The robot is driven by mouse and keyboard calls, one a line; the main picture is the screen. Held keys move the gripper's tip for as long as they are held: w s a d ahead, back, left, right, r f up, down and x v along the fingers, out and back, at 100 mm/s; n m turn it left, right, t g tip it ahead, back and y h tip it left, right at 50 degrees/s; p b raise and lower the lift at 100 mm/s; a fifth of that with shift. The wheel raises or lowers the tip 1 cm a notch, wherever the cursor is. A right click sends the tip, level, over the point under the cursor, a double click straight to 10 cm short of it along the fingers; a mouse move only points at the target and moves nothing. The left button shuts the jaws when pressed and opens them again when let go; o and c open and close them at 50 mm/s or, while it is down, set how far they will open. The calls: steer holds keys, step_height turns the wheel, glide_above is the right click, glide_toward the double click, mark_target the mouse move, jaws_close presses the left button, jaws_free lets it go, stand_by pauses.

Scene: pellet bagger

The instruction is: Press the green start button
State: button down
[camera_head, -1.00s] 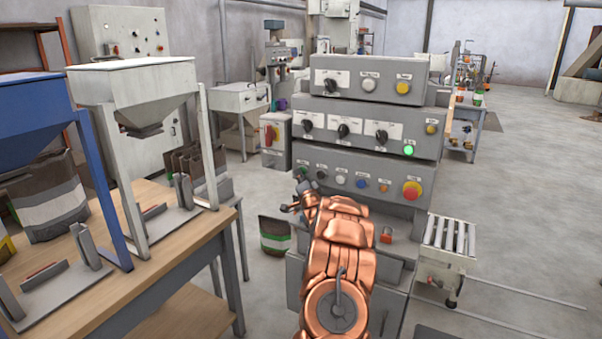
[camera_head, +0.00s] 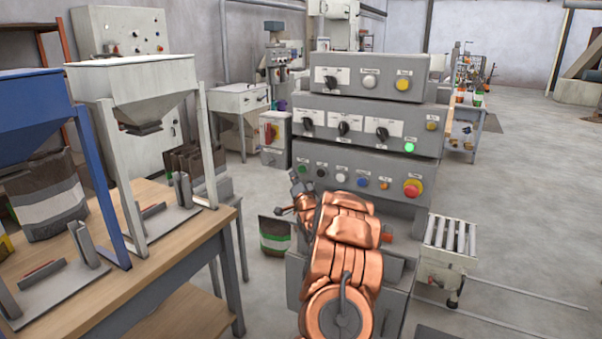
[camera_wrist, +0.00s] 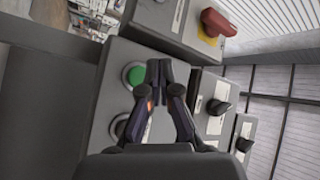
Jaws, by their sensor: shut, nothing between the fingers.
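In the wrist view a green button (camera_wrist: 135,75) in a pale ring sits on a grey panel. My gripper (camera_wrist: 160,70) is shut and empty, its tips just right of that button in the picture; contact cannot be told. In the head view a small dark-green button (camera_head: 303,167) is at the left end of the lowest panel, and a bright green lit one (camera_head: 409,147) is at the middle panel's lower right. Their labels are too small to read. My copper arm reaches toward the lowest panel; its fingertips are not clear there.
A red mushroom button (camera_head: 413,188) sits at the right of the lowest panel. Black selector knobs (camera_head: 343,129) line the middle panel. A wooden table (camera_head: 165,245) stands left, a roller conveyor (camera_head: 449,238) right. The floor farther right is open.

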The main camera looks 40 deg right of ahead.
steer(key=a, duration=0.1)
steer(key=s+a+b, duration=0.1)
steer(key=a, duration=0.1)
steer(key=shift+a, duration=0.3)
stand_by(0.5)
